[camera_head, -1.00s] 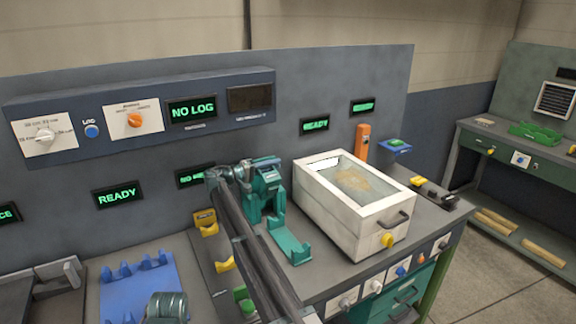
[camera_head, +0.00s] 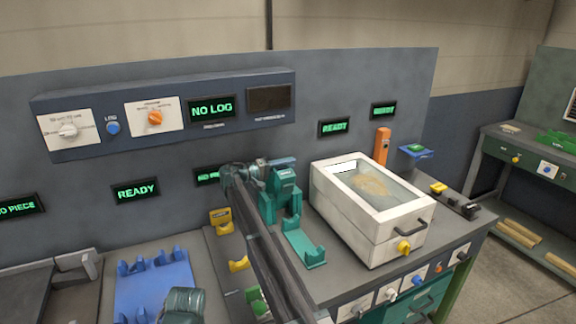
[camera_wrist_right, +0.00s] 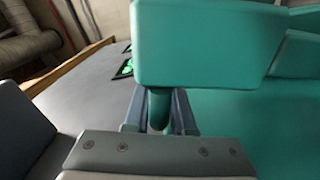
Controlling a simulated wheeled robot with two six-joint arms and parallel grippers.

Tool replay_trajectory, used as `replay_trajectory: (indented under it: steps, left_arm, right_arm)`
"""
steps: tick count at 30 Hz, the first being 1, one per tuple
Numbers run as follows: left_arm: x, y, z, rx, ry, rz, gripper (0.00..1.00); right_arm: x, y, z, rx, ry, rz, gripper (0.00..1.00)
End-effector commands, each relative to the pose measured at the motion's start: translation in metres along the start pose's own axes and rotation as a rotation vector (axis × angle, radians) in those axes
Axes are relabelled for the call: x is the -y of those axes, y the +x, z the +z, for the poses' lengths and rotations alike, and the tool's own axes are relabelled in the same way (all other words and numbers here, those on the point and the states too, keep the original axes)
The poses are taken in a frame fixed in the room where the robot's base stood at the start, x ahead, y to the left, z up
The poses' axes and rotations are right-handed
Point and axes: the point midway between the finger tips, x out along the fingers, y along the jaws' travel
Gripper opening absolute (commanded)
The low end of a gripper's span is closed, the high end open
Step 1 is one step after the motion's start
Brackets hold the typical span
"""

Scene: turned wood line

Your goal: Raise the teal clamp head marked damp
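The teal clamp (camera_head: 286,190) stands on the bench beside the white box, with a teal cradle (camera_head: 304,249) in front of it. No damp marking is readable. My right gripper (camera_head: 268,172) reaches the clamp's upper left side. In the right wrist view, the gripper's two blue-grey fingers (camera_wrist_right: 159,118) flank a short teal post (camera_wrist_right: 159,104) under a big teal block (camera_wrist_right: 205,42). They look closed against the post; the block hides their upper parts.
A white box (camera_head: 385,238) with a clear lid stands right of the clamp. Yellow supports (camera_head: 239,264) and a blue rack (camera_head: 150,285) lie to the left. Behind is a grey panel with a green NO LOG display (camera_head: 211,109). My right arm crosses the bench front.

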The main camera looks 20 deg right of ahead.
Motion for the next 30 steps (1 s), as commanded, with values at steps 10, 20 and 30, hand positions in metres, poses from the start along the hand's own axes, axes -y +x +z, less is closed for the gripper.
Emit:
replay_trajectory:
  steps: [10,20,30]
  left_arm:
    - [0.000,0.000,0.000,0.000,0.000,0.000,0.74]
    - [0.001,-0.011,0.001,0.000,0.000,0.000,0.74]
    - [0.004,-0.038,0.002,0.000,0.000,0.000,0.74]
  right_arm:
    - [-0.001,0.000,0.000,-0.001,-0.001,0.004,0.47]
    - [-0.012,0.000,-0.004,-0.001,-0.001,0.005,0.47]
    - [-0.044,-0.009,0.008,-0.003,-0.001,0.005,0.47]
